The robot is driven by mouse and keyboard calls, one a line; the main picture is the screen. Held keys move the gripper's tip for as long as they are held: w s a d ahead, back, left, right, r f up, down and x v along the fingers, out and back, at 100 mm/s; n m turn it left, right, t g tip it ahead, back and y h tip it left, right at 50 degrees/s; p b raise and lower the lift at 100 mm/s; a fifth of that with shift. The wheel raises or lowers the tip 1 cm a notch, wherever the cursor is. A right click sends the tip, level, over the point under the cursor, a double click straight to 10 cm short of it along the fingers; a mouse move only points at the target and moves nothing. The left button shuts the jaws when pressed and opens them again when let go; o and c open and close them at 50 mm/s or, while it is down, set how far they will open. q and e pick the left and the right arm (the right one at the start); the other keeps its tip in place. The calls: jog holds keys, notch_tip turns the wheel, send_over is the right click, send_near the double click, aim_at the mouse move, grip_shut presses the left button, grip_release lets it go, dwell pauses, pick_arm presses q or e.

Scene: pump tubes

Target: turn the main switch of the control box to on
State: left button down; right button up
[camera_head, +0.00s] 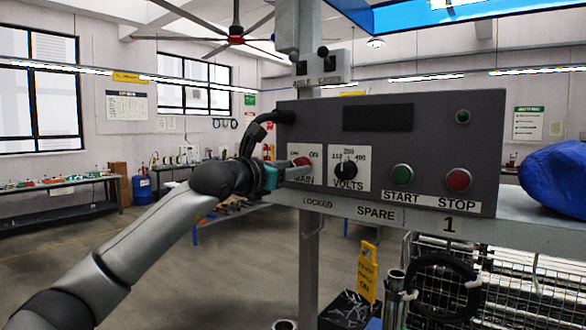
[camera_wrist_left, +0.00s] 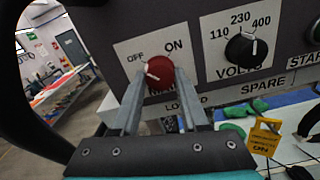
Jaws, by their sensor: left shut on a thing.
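The grey control box (camera_head: 420,140) stands on a shelf. Its main switch is a red knob (camera_wrist_left: 160,69) on a white plate marked OFF at left and ON at right. The knob's white pointer mark sits on its left side, toward OFF. My left gripper (camera_wrist_left: 158,80) is shut on the main switch, with one finger on each side of the knob. In the head view my left gripper (camera_head: 287,170) reaches the box from the left and partly covers the switch plate. My right gripper is in neither view.
Right of the switch are a black VOLTS knob (camera_head: 346,168), a green START button (camera_head: 402,174) and a red STOP button (camera_head: 458,180). A yellow tag (camera_head: 367,272) hangs below the shelf. A black cable (camera_head: 262,125) enters the box's left side. Blue cloth (camera_head: 556,180) lies at right.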

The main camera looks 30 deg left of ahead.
pick_arm(q)
jog(key=shift+m, duration=0.4)
jog(key=m+b, duration=0.1)
jog(key=m, duration=1.6)
dwell(0.6)
jog(key=shift+c, duration=2.1)
grip_release()
